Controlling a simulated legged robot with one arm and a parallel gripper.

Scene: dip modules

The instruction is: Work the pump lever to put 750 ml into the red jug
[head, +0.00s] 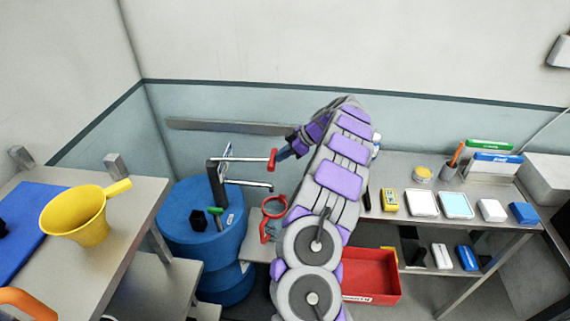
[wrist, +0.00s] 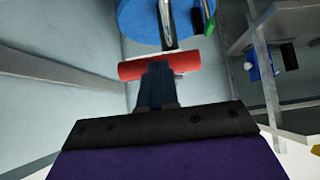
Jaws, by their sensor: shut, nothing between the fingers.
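The pump stands on a blue drum (head: 172,222), with a dark upright post (head: 216,183). Its lever (head: 245,160) reaches right and ends in a red grip (head: 272,159); the grip also shows in the wrist view (wrist: 190,60). The spout (head: 250,183) points right below the lever. The red jug (head: 272,203) is under and near the spout's end; my arm hides part of it and its fill level cannot be read. My gripper (head: 283,153) is shut and empty, its fingertips at the red grip; whether they touch cannot be told.
A yellow funnel-like jug (head: 75,215) stands on the left table with a blue mat (head: 28,222). A red crate (head: 372,290) sits under the right bench, which carries several small items, including a yellow meter (head: 390,200). A wall rail (head: 240,127) runs behind the drum.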

